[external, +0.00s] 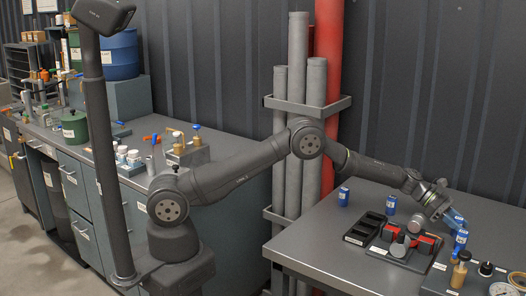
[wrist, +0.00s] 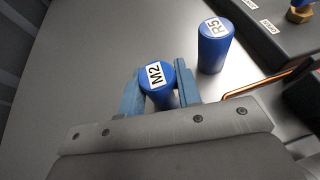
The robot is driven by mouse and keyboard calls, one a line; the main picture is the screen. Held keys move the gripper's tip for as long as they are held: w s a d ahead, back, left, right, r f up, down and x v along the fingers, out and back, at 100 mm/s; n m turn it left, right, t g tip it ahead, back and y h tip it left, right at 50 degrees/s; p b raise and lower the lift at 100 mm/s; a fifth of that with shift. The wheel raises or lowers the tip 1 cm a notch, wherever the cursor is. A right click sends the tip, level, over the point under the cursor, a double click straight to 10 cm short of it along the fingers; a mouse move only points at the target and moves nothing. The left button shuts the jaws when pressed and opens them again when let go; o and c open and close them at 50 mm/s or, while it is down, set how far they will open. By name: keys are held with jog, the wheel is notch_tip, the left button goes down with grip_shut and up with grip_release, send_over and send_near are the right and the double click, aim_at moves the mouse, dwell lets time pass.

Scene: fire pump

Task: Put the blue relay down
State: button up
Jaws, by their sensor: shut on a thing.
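My gripper (external: 453,215) is at the right side of the grey table, its light blue fingers closed on a blue relay. In the wrist view the held relay (wrist: 158,82) is a blue cylinder with a white "M2" label on top, between the two fingers (wrist: 160,92). Its lower end is hidden by the gripper, so I cannot tell whether it touches the table. A second blue relay (wrist: 214,48), labelled "R5", stands upright beside it, apart from the fingers. It also shows in the external view (external: 460,243).
Two more blue relays (external: 343,196) (external: 391,204) stand on the table further left. A black slotted tray (external: 364,229) and a board with red and black parts (external: 403,247) lie nearby. The wrist view shows bare tabletop left of the held relay.

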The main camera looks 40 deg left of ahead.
aim_at(459, 220)
jog(key=shift+r, duration=0.1)
jog(key=shift+r, duration=0.55)
jog(key=r, duration=0.1)
jog(key=s+r, duration=0.1)
jog(key=r, duration=0.1)
jog(key=shift+d+r, duration=0.15)
jog(key=shift+r, duration=0.1)
jog(key=s+d+r, duration=0.1)
jog(key=s+r, duration=0.5)
jog(key=s, duration=0.4)
jog(key=shift+s+d+r, duration=0.15)
jog(key=shift+s, duration=0.15)
